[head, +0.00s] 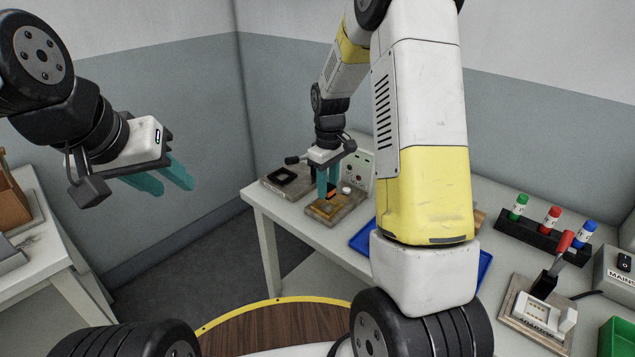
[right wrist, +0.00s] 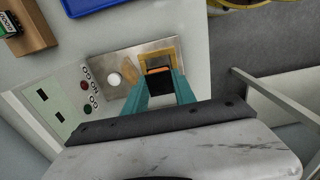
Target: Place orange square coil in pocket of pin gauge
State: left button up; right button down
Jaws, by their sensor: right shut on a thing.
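My right gripper (head: 328,193) points down over a fixture with a yellow-brown block and a white round knob, which looks like the pin gauge (head: 350,207). It is shut on the orange square coil (head: 332,188), which shows as a small orange patch between the teal fingers. In the right wrist view the coil (right wrist: 158,70) has an orange top edge and a dark middle, in front of the gauge's yellow-brown block (right wrist: 166,53). Whether the coil touches the pocket is hidden. My left gripper (head: 162,180) hangs empty in the air at left, its teal fingers apart.
A fixture with a black square (head: 283,176) stands left of the gauge. A panel with buttons (head: 359,170) stands behind it. A blue tray (head: 364,238) lies to the right, partly behind my arm. A rack of coloured cylinders (head: 540,236) and a green bin (head: 612,338) are further right.

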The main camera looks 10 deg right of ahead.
jog(key=shift+f, duration=1.75)
jog(key=shift+f, duration=0.15)
jog(key=c, duration=1)
grip_release()
notch_tip(320, 180, up, 12)
jog(key=shift+r, duration=0.15)
notch_tip(320, 180, up, 6)
jog(key=m+t, duration=0.1)
send_over(328, 195)
jog(key=s, duration=0.2)
jog(key=s+r+m+t, duration=0.1)
jog(key=s+r+m, duration=0.1)
jog(key=s, duration=0.4)
jog(key=s+a+r+m+t+y, duration=0.1)
jog(key=s+r+m+t, duration=0.1)
jog(key=s, duration=0.5)
jog(key=s+r+m+t+y, duration=0.1)
jog(key=s+r+m+t, duration=0.1)
jog(key=s, duration=0.5)
jog(key=shift+a+r, duration=0.35)
jog(key=shift+r, duration=0.4)
